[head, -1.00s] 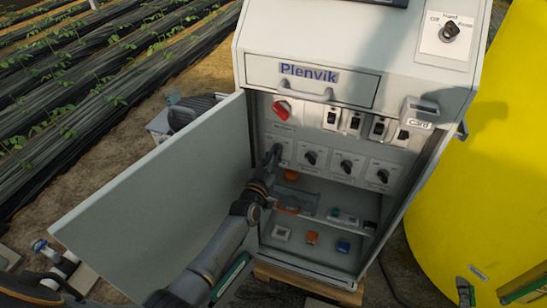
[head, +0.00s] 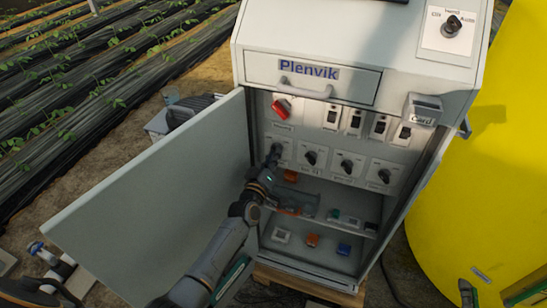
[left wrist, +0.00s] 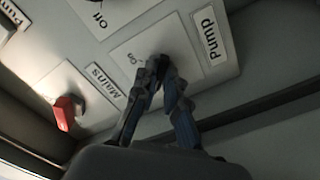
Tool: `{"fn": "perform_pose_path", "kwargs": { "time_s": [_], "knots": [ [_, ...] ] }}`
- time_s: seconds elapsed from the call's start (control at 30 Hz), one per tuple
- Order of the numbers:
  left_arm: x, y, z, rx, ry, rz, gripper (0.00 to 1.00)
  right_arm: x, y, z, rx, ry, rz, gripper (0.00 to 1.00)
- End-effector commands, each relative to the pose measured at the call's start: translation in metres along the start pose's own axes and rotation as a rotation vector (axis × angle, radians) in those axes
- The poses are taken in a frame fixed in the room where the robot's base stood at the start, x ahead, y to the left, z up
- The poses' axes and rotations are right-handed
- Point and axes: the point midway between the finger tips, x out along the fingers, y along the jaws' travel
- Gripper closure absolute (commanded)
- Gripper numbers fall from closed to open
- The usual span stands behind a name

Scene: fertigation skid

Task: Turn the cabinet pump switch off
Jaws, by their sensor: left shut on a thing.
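The open grey cabinet holds a row of dark rotary knobs, and the pump switch (head: 286,145) is the leftmost one. My left gripper (head: 274,151) reaches in from the lower left and is at this switch. In the left wrist view the pump switch plate (left wrist: 188,48) carries a "Pump" label. There my left gripper (left wrist: 160,68) has its fingers closed on the switch knob, which they mostly hide. I cannot tell which way the knob points.
The red mains switch (head: 282,108) is just above the pump switch. Other rotary knobs (head: 347,165) sit to its right. The open cabinet door (head: 150,205) stands left of my arm. A shelf with small parts lies below. A yellow tank (head: 480,190) stands at right.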

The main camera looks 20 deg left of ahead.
Motion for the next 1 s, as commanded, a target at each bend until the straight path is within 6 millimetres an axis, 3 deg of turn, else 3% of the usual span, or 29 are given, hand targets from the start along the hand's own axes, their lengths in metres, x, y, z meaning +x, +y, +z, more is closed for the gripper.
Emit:
{"fn": "perform_pose_path", "kwargs": {
  "time_s": [0.6, 0.63, 0.73, 1.0],
  "knots": [
    [-0.0006, -0.0007, 0.0013, -0.046, -0.003, -0.002, 1.0, 0.0012, 0.0, -0.0002, 0.0, 0.0, 0.0, 0.6],
    [-0.0006, -0.0007, 0.0013, -0.046, -0.003, -0.002, 0.87, 0.0012, 0.0, -0.0002, 0.0, 0.0, 0.0, 0.6],
    [-0.0005, -0.0007, 0.0012, -0.045, -0.002, -0.002, 0.67, 0.0012, 0.0, -0.0002, 0.0, 0.0, 0.0, 0.6],
    [-0.0003, -0.0002, 0.0004, -0.043, -0.001, -0.001, 0.66, 0.0013, 0.0007, -0.0002, 0.0, 0.0, 0.001, 0.6]
  ]
}}
